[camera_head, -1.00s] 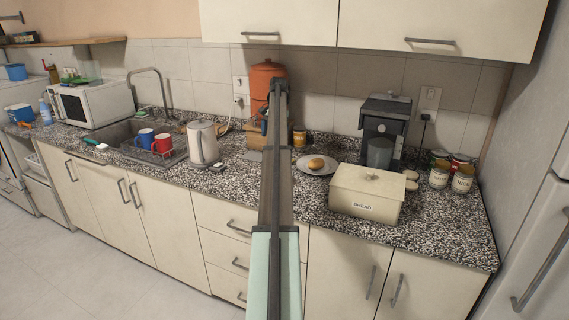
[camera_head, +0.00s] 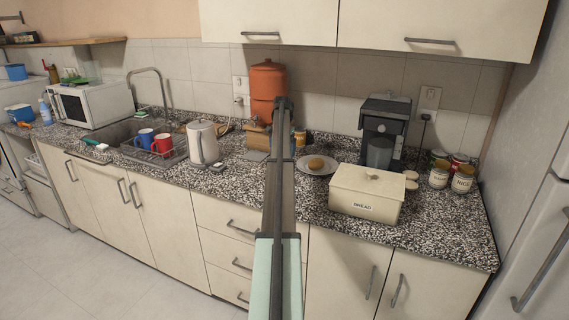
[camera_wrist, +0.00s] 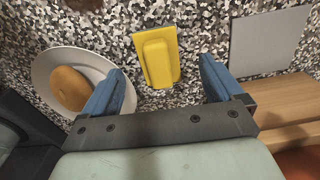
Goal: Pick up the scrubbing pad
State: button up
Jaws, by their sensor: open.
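The scrubbing pad appears to be the yellow rectangular piece with a raised block (camera_wrist: 158,57) in the wrist view, lying on the speckled counter. My gripper (camera_wrist: 160,68) is open, with one blue finger left of the pad and the other right of it. The fingers are apart from the pad, which shows mostly beyond their tips. Nothing is held. In the head view my arm covers this part of the counter, and I cannot make out the pad there.
A plate (camera_wrist: 117,100) with a brown roundish food item (camera_wrist: 71,89) lies close left of the pad. A grey flat square (camera_wrist: 268,42) and a wooden piece (camera_wrist: 285,98) lie right. The bread box (camera_head: 366,194) and coffee machine (camera_head: 384,130) stand right of my arm.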

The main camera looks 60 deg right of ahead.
jog(key=shift+s+f, duration=0.2)
jog(key=shift+f, duration=2.3)
jog(key=c, duration=1.1)
jog(key=shift+c, duration=0.2)
notch_tip(320, 180, up, 10)
jog(key=shift+r, duration=0.1)
